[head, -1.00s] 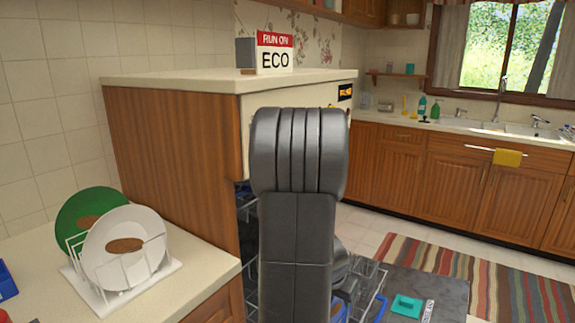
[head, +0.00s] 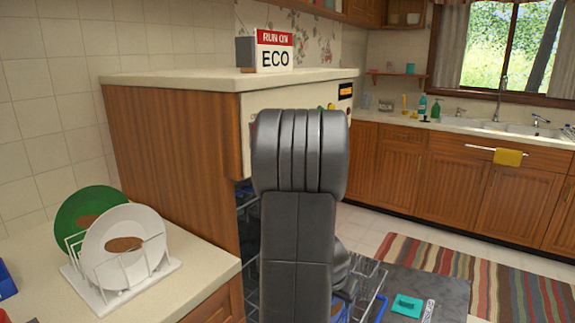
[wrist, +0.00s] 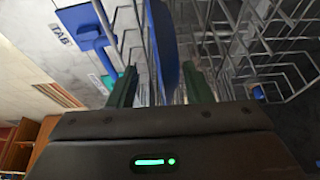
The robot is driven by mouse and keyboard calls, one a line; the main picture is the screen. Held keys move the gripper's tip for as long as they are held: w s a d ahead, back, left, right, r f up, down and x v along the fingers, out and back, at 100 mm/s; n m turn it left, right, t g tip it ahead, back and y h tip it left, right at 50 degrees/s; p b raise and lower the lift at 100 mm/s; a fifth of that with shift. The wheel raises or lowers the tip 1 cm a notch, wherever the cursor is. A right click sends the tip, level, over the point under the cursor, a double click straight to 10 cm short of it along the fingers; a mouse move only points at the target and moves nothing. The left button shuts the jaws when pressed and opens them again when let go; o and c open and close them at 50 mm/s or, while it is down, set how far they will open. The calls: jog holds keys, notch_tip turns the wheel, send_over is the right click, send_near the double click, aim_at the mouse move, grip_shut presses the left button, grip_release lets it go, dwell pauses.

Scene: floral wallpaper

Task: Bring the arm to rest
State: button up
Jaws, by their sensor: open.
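My arm (head: 298,210) stands upright in the middle of the head view, in front of the dishwasher's control panel (head: 290,100). My gripper (wrist: 160,90) shows in the wrist view with its two dark green fingers apart. A blue, flat-edged item (wrist: 163,45) stands in the wire rack (wrist: 245,40) and shows between the fingers. I cannot tell whether a finger touches it. The gripper itself is hidden in the head view behind my arm.
The open dishwasher's lower rack (head: 372,290) sits low beside my arm. A teal box (head: 407,305) lies on the dark open door (head: 445,290). A plate rack (head: 120,285) with green and white plates stands on the left counter. A striped rug (head: 520,290) lies at right.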

jog(key=p+v, duration=0.3)
jog(key=v, duration=1)
jog(key=b+x, duration=0.3)
jog(key=x, duration=1)
jog(key=shift+f+b, duration=0.3)
jog(key=shift+b, duration=0.1)
jog(key=shift+w+d+f, duration=0.15)
notch_tip(320, 180, up, 4)
jog(key=p, duration=0.5)
notch_tip(320, 180, up, 11)
jog(key=p, duration=0.7)
jog(key=shift+p, duration=0.3)
jog(key=shift+f, duration=0.15)
